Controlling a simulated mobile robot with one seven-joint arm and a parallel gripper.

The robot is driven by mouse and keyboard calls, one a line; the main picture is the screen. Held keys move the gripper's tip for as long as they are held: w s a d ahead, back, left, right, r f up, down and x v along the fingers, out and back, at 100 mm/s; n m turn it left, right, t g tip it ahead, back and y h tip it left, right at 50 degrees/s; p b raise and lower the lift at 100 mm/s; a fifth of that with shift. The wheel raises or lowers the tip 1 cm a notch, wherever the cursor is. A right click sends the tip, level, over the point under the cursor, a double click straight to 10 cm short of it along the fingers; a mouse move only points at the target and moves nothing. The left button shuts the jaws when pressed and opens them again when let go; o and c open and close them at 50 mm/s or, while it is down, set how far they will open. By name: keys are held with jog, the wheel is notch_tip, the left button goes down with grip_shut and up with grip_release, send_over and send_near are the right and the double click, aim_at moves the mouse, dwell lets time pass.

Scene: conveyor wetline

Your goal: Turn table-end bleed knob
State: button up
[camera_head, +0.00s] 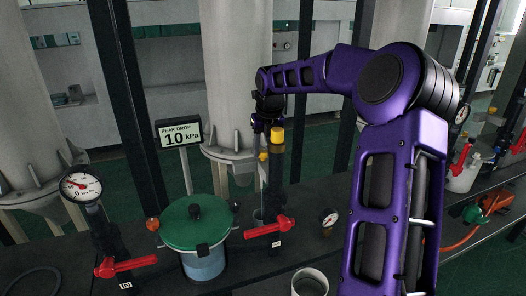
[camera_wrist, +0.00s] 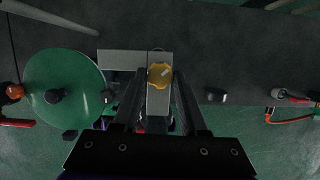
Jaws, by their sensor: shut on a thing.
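The bleed knob, a yellow scalloped cap (camera_wrist: 160,75), lies between the two finger ends of my gripper (camera_wrist: 161,78) in the wrist view. My gripper is shut on it. In the head view my gripper (camera_head: 264,124) points down beside a yellow cap (camera_head: 277,135) on top of a dark upright post (camera_head: 276,185). A smaller yellow part (camera_head: 263,156) shows just below and left of that cap. The contact between fingers and knob is too small to make out in the head view.
A green-lidded vessel (camera_head: 196,222) stands left of the post. Red handles (camera_head: 268,228) stick out near it. A dial gauge (camera_head: 81,187) is at left, a small gauge (camera_head: 329,217) at right, an open cup (camera_head: 310,283) in front.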

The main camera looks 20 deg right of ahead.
jog(key=shift+n, duration=0.3)
jog(key=shift+f, duration=0.2)
jog(key=shift+r+n+y, duration=0.1)
jog(key=shift+n+y, duration=0.2)
jog(key=shift+n, duration=0.2)
jog(key=o, duration=0.9)
jog(key=shift+r, duration=0.1)
